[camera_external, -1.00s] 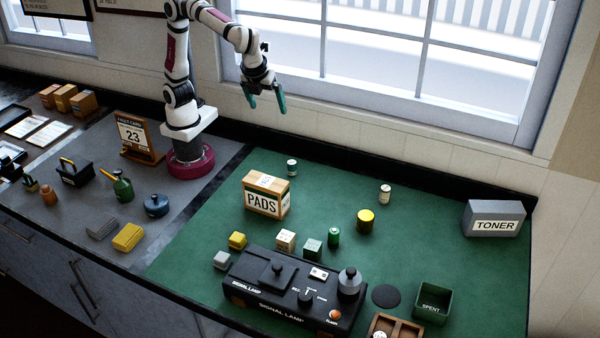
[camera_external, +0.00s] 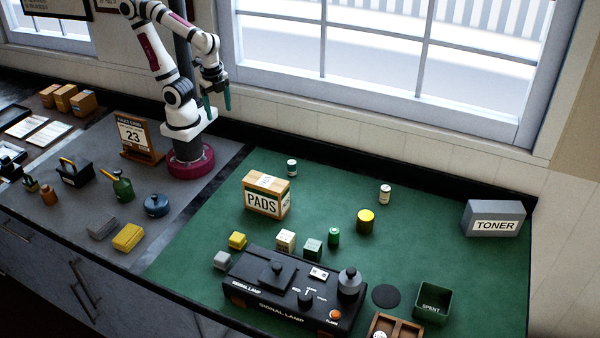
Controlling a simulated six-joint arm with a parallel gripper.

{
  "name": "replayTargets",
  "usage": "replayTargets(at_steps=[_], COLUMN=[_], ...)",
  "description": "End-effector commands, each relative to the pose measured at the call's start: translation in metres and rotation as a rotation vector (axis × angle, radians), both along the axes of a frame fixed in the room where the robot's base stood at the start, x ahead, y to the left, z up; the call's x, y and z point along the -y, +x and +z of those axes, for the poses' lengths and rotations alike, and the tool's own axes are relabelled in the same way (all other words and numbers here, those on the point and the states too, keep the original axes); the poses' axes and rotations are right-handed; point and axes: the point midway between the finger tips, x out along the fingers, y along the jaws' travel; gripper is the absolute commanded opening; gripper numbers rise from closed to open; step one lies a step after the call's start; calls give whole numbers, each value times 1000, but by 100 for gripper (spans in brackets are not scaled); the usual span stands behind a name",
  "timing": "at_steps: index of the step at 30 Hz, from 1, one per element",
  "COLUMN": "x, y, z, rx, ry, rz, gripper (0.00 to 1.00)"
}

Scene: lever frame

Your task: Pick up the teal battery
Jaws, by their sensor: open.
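A small upright cylinder (camera_external: 292,168) with a pale body and a dark teal-looking band stands at the back of the green mat, behind the PADS box. A small green cylinder (camera_external: 333,237) stands upright near the mat's middle. Which of the two is the teal battery is hard to tell at this size. My gripper (camera_external: 217,104) has teal fingers pointing down. It is open and empty, high above the back of the counter by the window wall, left of both cylinders and well apart from them.
The PADS box (camera_external: 266,195) stands in front of the banded cylinder. A pale cylinder (camera_external: 385,194), a yellow can (camera_external: 366,221), the TONER box (camera_external: 494,218) and the black signal lamp unit (camera_external: 296,290) share the green mat (camera_external: 440,255). The mat's back middle is clear.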

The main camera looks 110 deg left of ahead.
Motion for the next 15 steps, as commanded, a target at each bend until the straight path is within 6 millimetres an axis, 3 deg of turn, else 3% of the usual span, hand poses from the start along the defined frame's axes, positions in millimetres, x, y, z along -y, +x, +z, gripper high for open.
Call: replayTargets(at_steps=[2, 4, 6, 8, 9, 12, 15], x=[19, 51, 78, 81, 70, 17, -35], y=[0, 13, 51, 97, 129, 190, 215], z=[-12, -24, -34, -41, -49, -79, -109], rx=[-80, -199, -326, -419, -473, -571, -621], ry=[-121, -328, -573, -773, -894, -1140, -1294], rz=[173, 496, 932, 1323, 1576, 2123, 2488], gripper=[74, 74, 74, 74, 74, 74, 74])
